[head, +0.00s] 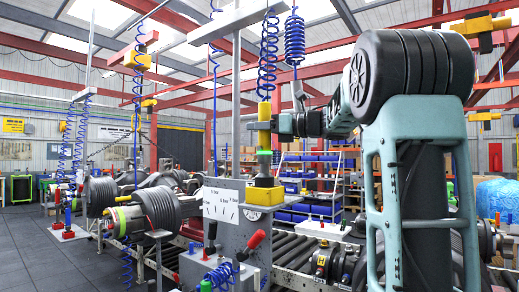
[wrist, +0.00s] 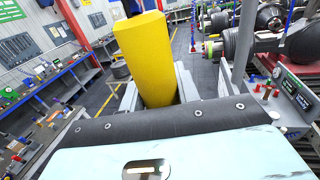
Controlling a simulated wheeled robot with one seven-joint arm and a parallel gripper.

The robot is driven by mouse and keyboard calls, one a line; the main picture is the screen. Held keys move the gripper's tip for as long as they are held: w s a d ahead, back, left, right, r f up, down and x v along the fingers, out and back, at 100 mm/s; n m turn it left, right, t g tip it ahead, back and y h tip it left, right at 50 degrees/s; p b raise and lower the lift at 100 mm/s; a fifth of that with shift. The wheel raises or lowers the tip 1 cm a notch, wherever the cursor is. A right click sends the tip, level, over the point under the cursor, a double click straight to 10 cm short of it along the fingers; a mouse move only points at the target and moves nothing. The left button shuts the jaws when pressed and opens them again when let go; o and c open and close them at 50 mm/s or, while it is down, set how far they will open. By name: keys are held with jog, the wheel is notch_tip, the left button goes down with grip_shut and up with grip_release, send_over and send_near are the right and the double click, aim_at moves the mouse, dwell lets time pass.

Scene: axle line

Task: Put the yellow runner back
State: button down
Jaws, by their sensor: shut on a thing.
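The yellow runner (head: 264,124) is an upright yellow cylinder in the head view, above the grey gauge box (head: 222,205). A green band (head: 264,152) shows at its lower end. My gripper (head: 273,124) reaches it from the right and is shut on it. In the wrist view the runner (wrist: 146,55) stands up tall between the grey jaws of my gripper (wrist: 155,92); its lower part is hidden by my gripper body.
A blue coiled hose (head: 268,50) hangs just above the runner, and another coil (head: 294,40) hangs close to my arm. Red-handled and black-handled levers (head: 251,244) stand in front of the box. A roller conveyor (head: 300,250) runs beside it. The left floor (head: 35,245) is clear.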

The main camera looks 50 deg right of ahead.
aim_at(270, 143)
jog(key=f+b, duration=0.1)
jog(key=f, duration=0.1)
jog(key=s+f+b, duration=0.1)
jog(key=f, duration=0.1)
jog(key=shift+a+f, duration=0.15)
jog(key=shift+f, duration=0.15)
jog(key=c, duration=1.1)
grip_release()
jog(key=shift+w+f, duration=0.35)
jog(key=shift+w, duration=0.15)
jog(key=shift+o, duration=0.3)
jog(key=shift+w+d, duration=0.2)
jog(key=shift+w, duration=0.15)
jog(key=shift+s+a+r, duration=0.15)
jog(key=shift+s+r, duration=0.1)
jog(key=shift+s, duration=0.1)
jog(key=b+v, duration=0.5)
jog(key=v, duration=0.7)
jog(key=shift+r+b, duration=0.2)
jog(key=shift+b, duration=0.2)
